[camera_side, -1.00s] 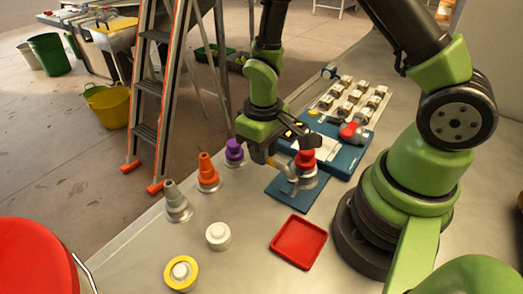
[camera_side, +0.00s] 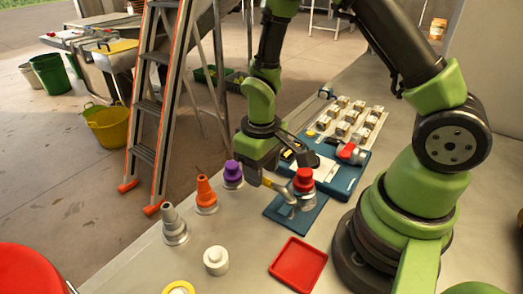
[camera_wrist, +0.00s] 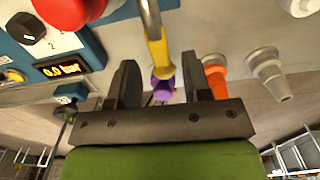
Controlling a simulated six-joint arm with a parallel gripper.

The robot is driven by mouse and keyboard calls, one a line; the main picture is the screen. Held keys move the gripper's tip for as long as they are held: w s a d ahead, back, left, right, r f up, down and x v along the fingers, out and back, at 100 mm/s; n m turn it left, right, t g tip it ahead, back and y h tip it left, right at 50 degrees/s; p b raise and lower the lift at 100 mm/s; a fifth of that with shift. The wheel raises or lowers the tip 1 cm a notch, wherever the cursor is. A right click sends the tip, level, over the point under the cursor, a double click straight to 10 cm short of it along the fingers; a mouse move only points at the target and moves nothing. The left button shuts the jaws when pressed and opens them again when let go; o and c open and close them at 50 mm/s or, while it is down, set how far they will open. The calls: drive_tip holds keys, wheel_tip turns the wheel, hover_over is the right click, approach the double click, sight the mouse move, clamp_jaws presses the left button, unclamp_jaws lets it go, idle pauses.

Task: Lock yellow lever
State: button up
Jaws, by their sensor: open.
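The yellow lever (camera_side: 277,187) has a yellow sleeve on a bare metal arm. It juts to the left from a metal fitting (camera_side: 305,198) with a red cap (camera_side: 303,178). The fitting stands on a blue plate (camera_side: 282,213). My gripper (camera_side: 262,173) is at the lever's free end. In the wrist view the lever (camera_wrist: 158,52) points in between the two open dark fingers of my gripper (camera_wrist: 160,85). Neither finger visibly touches it. The exact depth between the lever and the fingers is hard to tell.
Purple (camera_side: 232,173), orange (camera_side: 206,195) and grey (camera_side: 174,225) cones stand to the left. A red tray (camera_side: 298,264) and a white round part (camera_side: 215,260) lie in front.

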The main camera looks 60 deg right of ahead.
wheel_tip(320, 180, up, 9)
idle(0.3)
drive_tip(key=s+a+r+m+t+y, duration=0.1)
drive_tip(key=s+r+m+t+y, duration=0.1)
drive_tip(key=s+r+t, duration=0.5)
drive_tip(key=s+r+m, duration=0.1)
drive_tip(key=s+r, duration=0.3)
drive_tip(key=r, duration=0.3)
drive_tip(key=shift+a+r+m, duration=0.3)
drive_tip(key=shift+r+m, duration=0.1)
drive_tip(key=shift+s, duration=0.1)
idle(0.4)
